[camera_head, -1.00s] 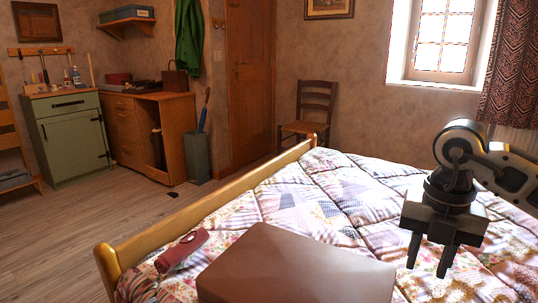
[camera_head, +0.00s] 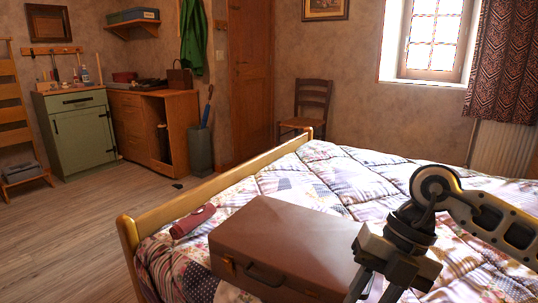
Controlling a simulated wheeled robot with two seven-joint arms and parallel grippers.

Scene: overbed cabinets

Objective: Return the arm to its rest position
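My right gripper (camera_head: 373,291) comes in from the right on my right arm (camera_head: 480,212). It points down over the bed, at the right end of the brown suitcase (camera_head: 290,238). Its two fingers are apart with nothing seen between them, and their tips reach the bottom of the picture. I cannot tell whether it touches the suitcase or the quilt. My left gripper is not in view.
The closed suitcase lies on the patchwork quilt (camera_head: 345,176), beside a rolled dark-red item (camera_head: 192,221). A wooden bed rail (camera_head: 215,184) runs along the left. A green cabinet (camera_head: 82,135) stands far left, with clear floor (camera_head: 70,235) before it.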

